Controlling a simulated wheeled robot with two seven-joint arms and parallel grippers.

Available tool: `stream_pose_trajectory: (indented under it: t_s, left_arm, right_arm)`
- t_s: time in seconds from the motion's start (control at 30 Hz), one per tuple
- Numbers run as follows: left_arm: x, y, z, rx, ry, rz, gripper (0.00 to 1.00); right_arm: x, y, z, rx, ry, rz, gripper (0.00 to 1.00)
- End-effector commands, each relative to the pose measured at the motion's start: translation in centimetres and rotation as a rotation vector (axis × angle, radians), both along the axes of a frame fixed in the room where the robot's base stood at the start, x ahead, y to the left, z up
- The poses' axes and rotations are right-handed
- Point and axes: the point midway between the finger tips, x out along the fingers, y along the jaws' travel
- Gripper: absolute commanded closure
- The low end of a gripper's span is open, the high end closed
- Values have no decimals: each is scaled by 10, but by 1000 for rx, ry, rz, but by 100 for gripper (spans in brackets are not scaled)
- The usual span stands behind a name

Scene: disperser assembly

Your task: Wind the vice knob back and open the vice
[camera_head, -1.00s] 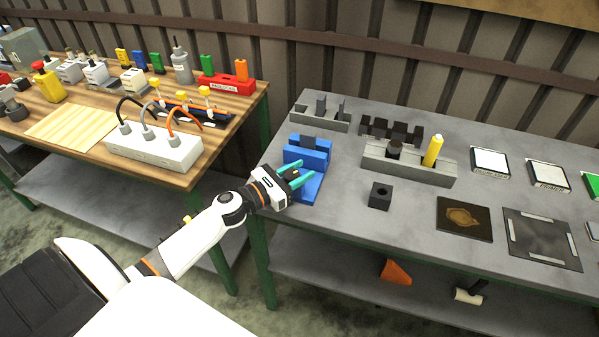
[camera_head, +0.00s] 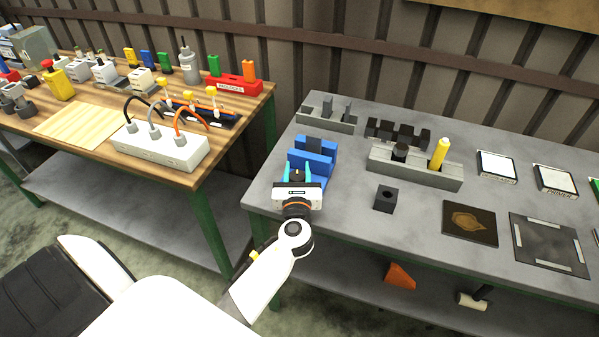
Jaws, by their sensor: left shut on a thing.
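The blue vice (camera_head: 324,162) stands at the left end of the grey bench, with a dark piece (camera_head: 313,145) between its jaws. My left gripper (camera_head: 297,171) is at the near side of the vice, pointing away from me, with one teal finger to each side. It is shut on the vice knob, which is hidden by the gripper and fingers. My right gripper is not in view.
A black block with a hole (camera_head: 386,199) is right of the vice. Behind it, a grey holder (camera_head: 425,175) carries a dark round part and a yellow piece (camera_head: 439,152). A wooden table with a white socket block (camera_head: 160,150) stands left across a gap.

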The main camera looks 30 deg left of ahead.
Motion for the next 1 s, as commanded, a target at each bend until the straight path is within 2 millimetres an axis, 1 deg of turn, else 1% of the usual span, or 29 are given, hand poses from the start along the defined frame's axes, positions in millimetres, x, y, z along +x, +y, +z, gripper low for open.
stream_pose_trajectory:
  t_s: [0.3,0.5,0.7,1.0]
  left_arm:
    - [-2,3,0,-3,-3,293,86]
    - [-5,6,0,-1,-3,443,86]
    - [-7,7,0,0,-1,551,86]
    - [-9,8,1,1,-1,623,86]
  right_arm:
    - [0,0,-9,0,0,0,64]
    - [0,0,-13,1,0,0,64]
    - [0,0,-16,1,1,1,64]
    - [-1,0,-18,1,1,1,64]
